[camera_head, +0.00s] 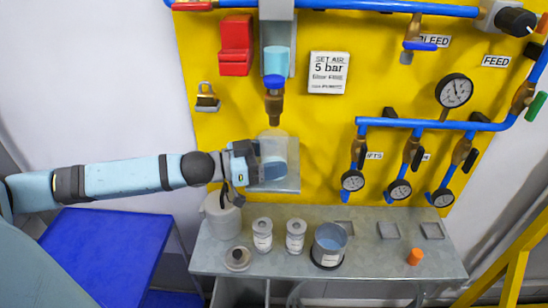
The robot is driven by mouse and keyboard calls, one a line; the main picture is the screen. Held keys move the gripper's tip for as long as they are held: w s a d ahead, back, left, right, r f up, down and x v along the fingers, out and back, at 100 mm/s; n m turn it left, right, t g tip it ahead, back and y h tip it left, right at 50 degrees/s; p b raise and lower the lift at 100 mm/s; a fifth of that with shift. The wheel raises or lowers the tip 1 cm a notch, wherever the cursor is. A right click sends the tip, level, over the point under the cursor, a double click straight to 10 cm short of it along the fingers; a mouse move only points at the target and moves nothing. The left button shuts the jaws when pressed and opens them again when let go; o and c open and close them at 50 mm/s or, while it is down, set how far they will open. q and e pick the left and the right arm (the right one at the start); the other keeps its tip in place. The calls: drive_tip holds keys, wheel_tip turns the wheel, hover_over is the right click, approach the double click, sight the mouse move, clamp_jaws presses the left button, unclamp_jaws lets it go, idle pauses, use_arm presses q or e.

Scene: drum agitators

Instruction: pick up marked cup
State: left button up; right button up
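My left gripper (264,164) reaches in from the left to a clear cup (272,147) that sits under a brass valve on the yellow panel, above a small grey shelf. The gripper overlaps the cup's lower left side. Its fingers are small and partly merge with the cup, so whether they grip it cannot be told. A grey-blue cup with a white label (330,243) stands upright on the bench, apart from the gripper. No marking is readable on the clear cup. My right gripper is out of view.
The grey bench (300,212) also holds two labelled canisters (262,234), a pale jug (222,214), a round lid (238,259) and an orange cap (415,256). Blue pipes (430,124) and gauges fill the panel's right side. A blue table (105,255) stands at left.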

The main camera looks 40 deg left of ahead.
use_arm(q)
drive_tip(key=c, duration=0.6)
drive_tip(key=shift+o, duration=0.2)
drive_tip(key=shift+r, duration=0.15)
drive_tip(key=shift+r, duration=0.65)
drive_tip(key=shift+s+a+f, duration=0.15)
drive_tip(key=shift+a, duration=0.05)
drive_tip(key=shift+b+v, duration=0.4)
drive_tip(key=shift+v, duration=2.25)
drive_tip(key=p+v, duration=0.5)
drive_tip(key=v, duration=0.7)
